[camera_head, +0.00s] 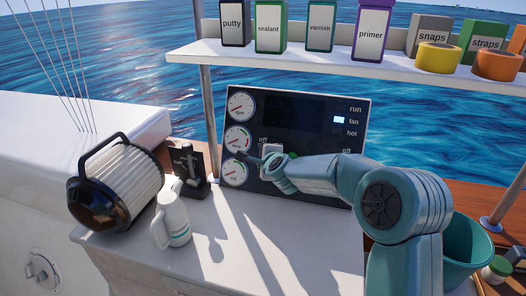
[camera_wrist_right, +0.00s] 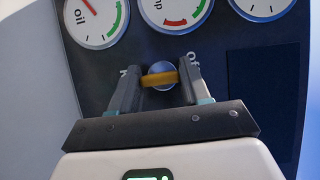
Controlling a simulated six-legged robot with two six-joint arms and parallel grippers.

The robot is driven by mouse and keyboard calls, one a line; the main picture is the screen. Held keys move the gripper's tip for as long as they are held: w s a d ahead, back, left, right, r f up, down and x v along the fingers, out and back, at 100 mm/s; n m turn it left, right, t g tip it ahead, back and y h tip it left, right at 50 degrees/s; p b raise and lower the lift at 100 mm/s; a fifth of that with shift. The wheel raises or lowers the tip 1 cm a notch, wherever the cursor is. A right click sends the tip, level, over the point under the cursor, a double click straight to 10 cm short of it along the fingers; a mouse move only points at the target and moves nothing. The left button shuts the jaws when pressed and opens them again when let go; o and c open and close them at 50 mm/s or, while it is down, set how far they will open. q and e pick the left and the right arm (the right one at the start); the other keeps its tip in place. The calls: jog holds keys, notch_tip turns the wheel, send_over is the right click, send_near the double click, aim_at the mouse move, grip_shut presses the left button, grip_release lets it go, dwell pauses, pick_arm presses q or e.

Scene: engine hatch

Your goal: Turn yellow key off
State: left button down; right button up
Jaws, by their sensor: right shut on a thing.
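The yellow key (camera_wrist_right: 160,79) sits on a round grey lock on the dark panel (camera_head: 305,105). In the right wrist view it lies as a nearly level bar between the fingers of my right gripper (camera_wrist_right: 161,82), which is shut on it. A partly hidden "of" label shows to the right of the key, and another label to its left is mostly covered. In the head view my right gripper (camera_head: 257,157) is at the panel's lower left, below an "off" label, and the key is hidden there. My left gripper is not in view.
Three round gauges (camera_head: 238,138) line the panel's left side. A shelf (camera_head: 300,58) with boxes is above. A teal bucket (camera_head: 470,240) is at right.

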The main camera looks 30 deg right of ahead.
dwell(0.3)
jog(key=o, duration=1.1)
jog(key=shift+c, duration=0.2)
jog(key=v, duration=1.6)
jog(key=shift+s, duration=0.15)
jog(key=shift+r+p, duration=0.15)
jog(key=shift+p, duration=0.2)
